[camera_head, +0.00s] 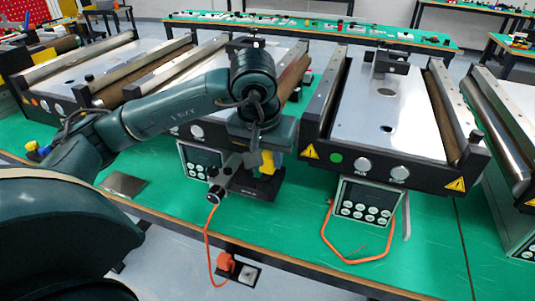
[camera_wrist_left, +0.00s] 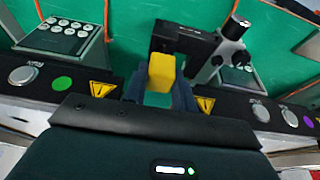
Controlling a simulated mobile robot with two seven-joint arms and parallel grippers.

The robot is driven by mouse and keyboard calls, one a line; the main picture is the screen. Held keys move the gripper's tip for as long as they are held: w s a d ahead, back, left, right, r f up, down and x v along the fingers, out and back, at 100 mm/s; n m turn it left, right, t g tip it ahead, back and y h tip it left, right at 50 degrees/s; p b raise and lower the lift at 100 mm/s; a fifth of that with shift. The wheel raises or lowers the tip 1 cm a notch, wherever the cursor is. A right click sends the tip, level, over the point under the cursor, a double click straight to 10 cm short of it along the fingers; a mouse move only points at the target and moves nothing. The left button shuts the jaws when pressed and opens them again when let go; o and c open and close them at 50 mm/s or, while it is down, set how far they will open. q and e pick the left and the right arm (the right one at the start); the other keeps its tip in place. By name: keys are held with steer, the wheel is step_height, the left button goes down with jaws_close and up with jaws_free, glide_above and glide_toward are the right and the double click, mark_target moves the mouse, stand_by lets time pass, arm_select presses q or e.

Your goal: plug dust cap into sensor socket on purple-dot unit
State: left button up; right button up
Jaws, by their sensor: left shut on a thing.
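My left gripper (camera_head: 266,172) is shut on a yellow dust cap (camera_head: 267,162), which also shows between the fingers in the left wrist view (camera_wrist_left: 160,72). The cap is at the black sensor bracket (camera_wrist_left: 180,38) in front of a conveyor unit; I cannot tell whether it is in the socket. A silver-and-black cylinder (camera_wrist_left: 235,28) sits on the bracket. It also shows in the head view (camera_head: 215,194). A purple dot (camera_wrist_left: 308,122) is on that unit's front panel in the wrist view; my arm partly covers this unit in the head view. My right gripper is not in view.
The neighbouring unit has a green dot (camera_head: 336,157) and a keypad box (camera_head: 365,200). Bare green table (camera_head: 430,240) shows at right.

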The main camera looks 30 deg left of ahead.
arm_select(q)
steer(key=shift+b, duration=0.75)
stand_by(1.4)
steer(key=shift+f+b, duration=1.2)
steer(key=shift+f, duration=0.2)
steer(key=o, duration=1.1)
steer(key=shift+c, duration=0.2)
